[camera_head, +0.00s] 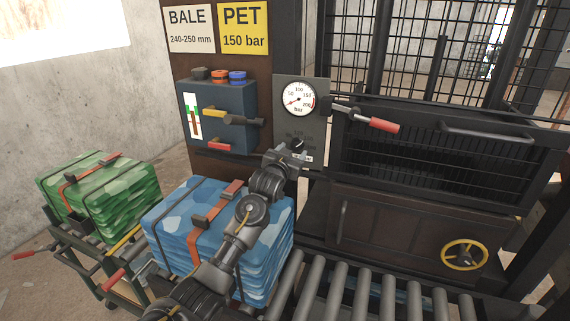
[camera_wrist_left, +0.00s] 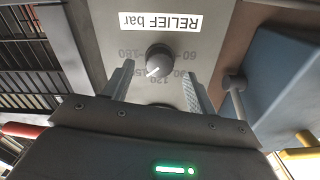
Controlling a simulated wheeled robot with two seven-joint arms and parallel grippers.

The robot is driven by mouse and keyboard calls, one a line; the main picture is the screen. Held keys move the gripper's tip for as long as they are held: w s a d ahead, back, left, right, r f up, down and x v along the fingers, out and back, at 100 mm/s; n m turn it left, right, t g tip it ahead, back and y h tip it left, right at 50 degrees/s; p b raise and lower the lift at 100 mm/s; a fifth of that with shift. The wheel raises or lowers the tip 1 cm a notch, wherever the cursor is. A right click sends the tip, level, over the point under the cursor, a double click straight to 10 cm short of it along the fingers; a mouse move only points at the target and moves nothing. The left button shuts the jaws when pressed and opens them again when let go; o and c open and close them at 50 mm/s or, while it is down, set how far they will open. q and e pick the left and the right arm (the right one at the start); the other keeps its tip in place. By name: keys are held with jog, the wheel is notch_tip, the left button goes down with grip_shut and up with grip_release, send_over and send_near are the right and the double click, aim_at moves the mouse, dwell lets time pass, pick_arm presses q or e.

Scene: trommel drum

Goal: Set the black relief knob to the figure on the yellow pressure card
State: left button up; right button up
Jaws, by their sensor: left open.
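The yellow pressure card (camera_head: 243,28) reads "PET 150 bar". The black relief knob (camera_head: 297,143) is on the grey panel below the gauge; it also shows in the left wrist view (camera_wrist_left: 159,58). There the panel appears upside down, with the "RELIEF bar" label (camera_wrist_left: 160,21) and a scale including 60, 120 and 180. A pale mark on the knob points to the picture's lower left, towards the 120-150 side; the exact figure is unclear. My left gripper (camera_head: 289,158) is open at the panel, its fingers either side of the knob with gaps visible. My right gripper is out of view.
A red-handled lever (camera_head: 383,125) is to the right. A blue control box (camera_head: 222,104) with levers is to the left. Blue (camera_head: 181,218) and green (camera_head: 95,205) bales stand below left.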

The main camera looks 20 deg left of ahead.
pick_arm(q)
jog(key=s+b, duration=0.1)
jog(key=s, duration=0.6)
jog(key=shift+s+a+b, duration=0.2)
jog(key=shift+s+b, duration=0.1)
jog(key=shift+b, duration=0.1)
jog(key=shift+a, duration=0.1)
